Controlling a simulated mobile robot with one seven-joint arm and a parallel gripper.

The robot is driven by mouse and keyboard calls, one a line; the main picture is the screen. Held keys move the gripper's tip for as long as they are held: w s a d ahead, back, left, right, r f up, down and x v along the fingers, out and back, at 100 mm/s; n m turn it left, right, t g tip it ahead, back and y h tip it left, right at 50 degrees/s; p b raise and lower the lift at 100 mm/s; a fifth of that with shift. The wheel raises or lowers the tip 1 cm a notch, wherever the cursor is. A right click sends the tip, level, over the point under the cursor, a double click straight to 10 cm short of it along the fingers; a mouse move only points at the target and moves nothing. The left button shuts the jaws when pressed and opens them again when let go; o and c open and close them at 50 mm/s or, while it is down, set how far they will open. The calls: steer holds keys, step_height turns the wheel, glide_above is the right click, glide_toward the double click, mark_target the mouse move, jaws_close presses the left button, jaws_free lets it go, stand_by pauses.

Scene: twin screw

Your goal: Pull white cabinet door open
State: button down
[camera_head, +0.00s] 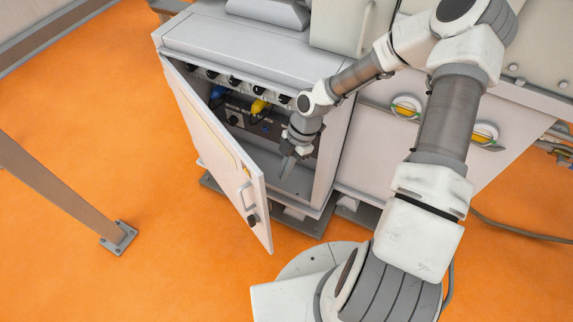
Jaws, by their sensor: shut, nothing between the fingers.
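The white cabinet door (213,144) stands ajar, swung out to the left from its hinge side at the left of the cabinet (240,52). Its grey handle (246,197) and a dark latch below it sit near the door's free edge, and a yellow strip shows along its face. My gripper (286,176) is shut and empty, pointing down in the opening to the right of the door's inner side. It looks apart from the handle. Whether a finger touches the door's inner face cannot be told. The lower part of the cabinet's inside is partly hidden by the door.
Inside the cabinet are a row of black knobs, a blue plug (217,92) and a yellow plug (258,106). A metal post (60,190) stands on the orange floor at left. A cable (520,232) lies at right.

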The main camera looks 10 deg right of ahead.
steer(key=s+a+f+b, duration=0.1)
steer(key=s+a+f, duration=0.1)
steer(key=a+f, duration=0.2)
steer(key=shift+s+a, duration=0.25)
steer(key=shift+a, duration=0.25)
